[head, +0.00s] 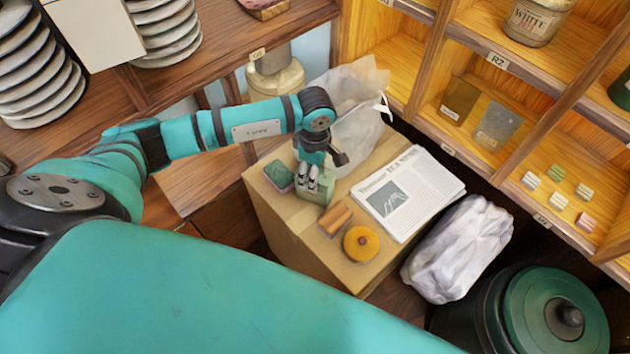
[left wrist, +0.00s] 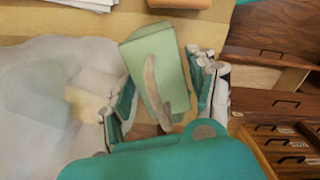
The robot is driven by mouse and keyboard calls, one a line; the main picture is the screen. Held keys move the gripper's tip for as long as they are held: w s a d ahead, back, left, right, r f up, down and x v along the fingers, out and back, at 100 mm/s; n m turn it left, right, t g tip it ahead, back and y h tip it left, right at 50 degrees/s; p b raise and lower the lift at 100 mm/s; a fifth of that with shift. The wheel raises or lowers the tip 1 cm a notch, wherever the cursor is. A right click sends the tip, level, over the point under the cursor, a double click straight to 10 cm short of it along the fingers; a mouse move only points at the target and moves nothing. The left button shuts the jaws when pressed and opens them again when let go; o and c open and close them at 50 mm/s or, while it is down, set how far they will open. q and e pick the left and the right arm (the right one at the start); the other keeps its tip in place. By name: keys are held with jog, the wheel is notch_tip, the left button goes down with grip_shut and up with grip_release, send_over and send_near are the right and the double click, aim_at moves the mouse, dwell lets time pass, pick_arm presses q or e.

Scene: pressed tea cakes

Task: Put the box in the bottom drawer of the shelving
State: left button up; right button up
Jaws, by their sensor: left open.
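The pale green box (head: 320,213) stands on the cardboard carton (head: 262,205) in the head view. In the left wrist view the green box (left wrist: 157,68) has a tan strip across it. My left gripper (head: 313,181) is at the box, pointing down, partly hiding it. In the left wrist view the open fingers of my left gripper (left wrist: 165,75) are on either side of the box. Wooden drawers (left wrist: 290,143) with dark handles show at the right of that view; I cannot tell which is the bottom drawer. My right gripper is not in view.
A translucent bag (head: 357,125) stands behind my gripper. A white bundle (head: 458,248) and a green lidded bin (head: 530,315) stand right.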

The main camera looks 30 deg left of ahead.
pick_arm(q)
jog(key=shift+c, duration=0.3)
grip_shut()
